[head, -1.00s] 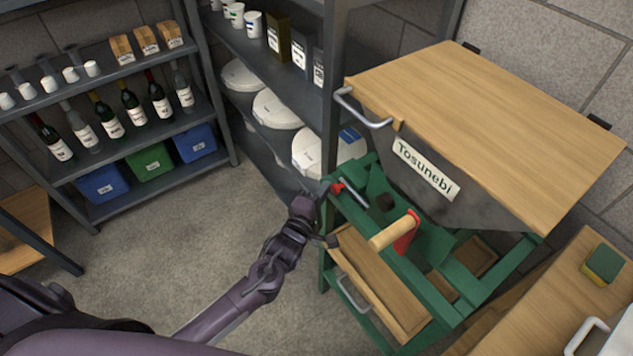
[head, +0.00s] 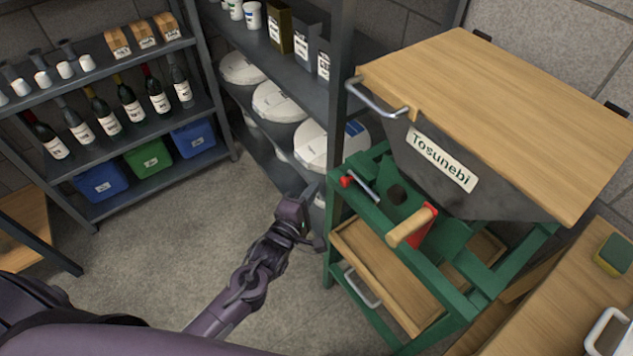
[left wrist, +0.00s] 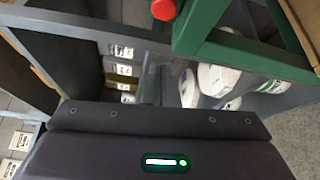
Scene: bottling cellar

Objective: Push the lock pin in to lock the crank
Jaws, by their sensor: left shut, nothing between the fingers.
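The lock pin has a red knob (head: 347,181) and sits at the left corner of the green press frame, beside a short grey metal rod (head: 364,187). Its red knob also shows at the top edge of the left wrist view (left wrist: 163,9). The crank has a red arm (head: 422,227) and a wooden handle (head: 408,229), to the right of the pin. My left gripper (head: 314,192) is shut and empty, left of the knob and apart from it. Its fingertips are small and dark here. How deep the pin sits cannot be told. My right gripper is not in view.
The green frame (head: 345,222) carries a wooden drawer (head: 385,275) below the crank. A labelled hopper (head: 442,160) with a wooden lid (head: 490,110) stands above. Shelving with white tubs (head: 322,146) is close behind my gripper. The floor on the left is clear.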

